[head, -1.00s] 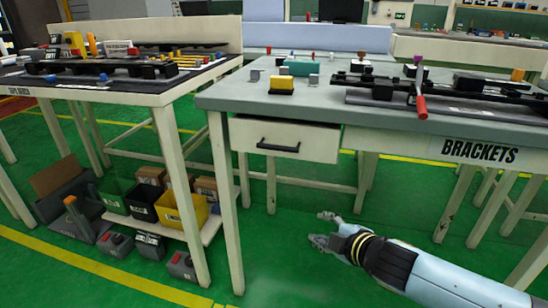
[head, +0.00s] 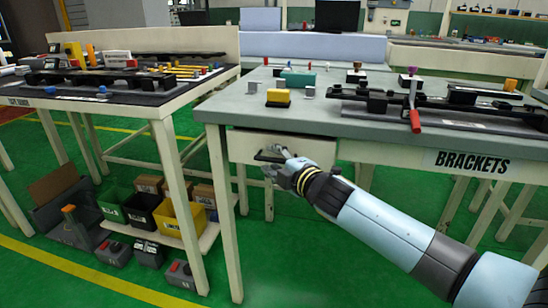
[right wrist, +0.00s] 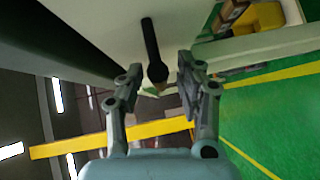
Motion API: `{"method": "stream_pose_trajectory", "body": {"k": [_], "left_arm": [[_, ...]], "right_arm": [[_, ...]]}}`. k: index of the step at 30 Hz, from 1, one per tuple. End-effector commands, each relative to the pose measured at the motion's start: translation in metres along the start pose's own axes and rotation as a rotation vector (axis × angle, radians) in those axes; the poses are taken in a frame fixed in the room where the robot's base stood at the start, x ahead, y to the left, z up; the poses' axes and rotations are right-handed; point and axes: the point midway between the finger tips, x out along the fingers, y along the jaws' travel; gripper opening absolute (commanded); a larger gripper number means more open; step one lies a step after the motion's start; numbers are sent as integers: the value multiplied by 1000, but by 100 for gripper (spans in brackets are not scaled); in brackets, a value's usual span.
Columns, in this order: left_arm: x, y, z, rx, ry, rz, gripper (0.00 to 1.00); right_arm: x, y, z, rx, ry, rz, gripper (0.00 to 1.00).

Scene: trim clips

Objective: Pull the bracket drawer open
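The bracket drawer (head: 240,147) is a pale front under the grey bench top and looks closed. Its black bar handle (head: 268,156) is partly covered by my right gripper (head: 277,163) in the head view. In the right wrist view, the handle (right wrist: 152,50) runs up the picture, its near end just ahead of and between the fingertips of my right gripper (right wrist: 157,80). The two fingers stand apart, with nothing clearly held. Whether they touch the handle cannot be told. My left gripper is out of view.
The brackets bench (head: 225,107) carries small parts, a yellow block (head: 278,95) and a red-handled clamp (head: 415,118). A bench leg (head: 224,215) stands left of the drawer. Bins (head: 180,217) sit on a low shelf at left. The green floor before the drawer is clear.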

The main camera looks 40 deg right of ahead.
Motion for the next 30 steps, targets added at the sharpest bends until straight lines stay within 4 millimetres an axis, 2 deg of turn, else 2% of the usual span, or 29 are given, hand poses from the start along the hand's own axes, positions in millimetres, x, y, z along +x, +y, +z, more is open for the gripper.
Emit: {"method": "stream_pose_trajectory", "body": {"k": [9, 17, 30], "left_arm": [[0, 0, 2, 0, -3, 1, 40], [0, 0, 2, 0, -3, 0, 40], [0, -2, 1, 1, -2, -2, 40]], "right_arm": [[3, -1, 0, 0, 0, -1, 35], [3, -1, 0, 0, 0, -1, 1], [3, 0, 0, 2, 1, 1, 0]]}}
